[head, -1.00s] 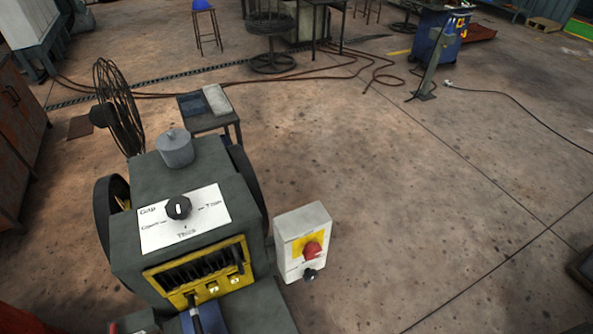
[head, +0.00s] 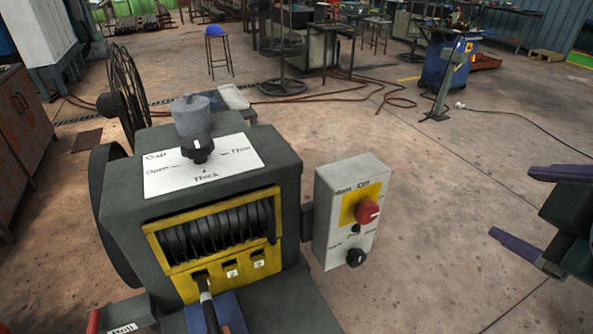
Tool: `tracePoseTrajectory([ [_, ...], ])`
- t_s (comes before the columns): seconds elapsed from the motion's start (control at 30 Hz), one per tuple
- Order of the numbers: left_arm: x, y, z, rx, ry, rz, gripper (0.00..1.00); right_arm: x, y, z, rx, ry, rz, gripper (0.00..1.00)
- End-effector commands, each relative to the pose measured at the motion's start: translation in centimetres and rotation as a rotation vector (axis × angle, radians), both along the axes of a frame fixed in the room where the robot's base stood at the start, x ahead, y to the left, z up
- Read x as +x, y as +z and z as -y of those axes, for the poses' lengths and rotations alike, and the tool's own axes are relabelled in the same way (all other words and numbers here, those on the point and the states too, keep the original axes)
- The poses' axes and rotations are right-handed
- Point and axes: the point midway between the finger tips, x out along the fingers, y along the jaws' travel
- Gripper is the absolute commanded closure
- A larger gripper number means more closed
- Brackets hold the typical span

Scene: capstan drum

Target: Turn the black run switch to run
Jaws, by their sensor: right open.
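A grey-white control box (head: 336,215) stands at the right side of the dark machine. Its front has a red knob (head: 367,211) on a yellow plate and, at the bottom, a black knob (head: 355,257) that looks like the run switch. The small lettering beside the black knob is too small to read, and its setting cannot be told. My right gripper (head: 540,209) is at the right edge with its two purple-grey fingers wide apart. It is open, empty and well to the right of the box, touching nothing. My left gripper is not in view.
The machine (head: 250,170) carries another black knob (head: 197,148) on a white Gap label and a yellow slotted panel (head: 183,281). A dark-handled lever (head: 207,308) rises at its front. The floor between the box and my right gripper is clear.

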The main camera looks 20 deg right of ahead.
Motion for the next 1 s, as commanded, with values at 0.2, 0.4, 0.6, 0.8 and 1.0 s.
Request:
tracePoseTrajectory([
  [0.2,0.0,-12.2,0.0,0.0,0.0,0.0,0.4,2.8,-8.2,2.1,-0.311,0.165,0.096,0.16],
  [0.4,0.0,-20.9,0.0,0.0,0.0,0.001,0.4,5.1,-13.6,2.1,-0.598,0.343,0.158,0.16],
  [0.6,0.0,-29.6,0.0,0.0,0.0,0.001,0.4,6.8,-19.9,0.8,-0.886,0.543,0.192,0.16],
  [0.8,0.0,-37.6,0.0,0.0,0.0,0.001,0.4,7.9,-26.9,-1.2,-1.154,0.748,0.196,0.16],
  [1.0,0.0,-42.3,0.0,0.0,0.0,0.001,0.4,8.3,-31.7,-2.7,-1.338,0.898,0.181,0.16],
])
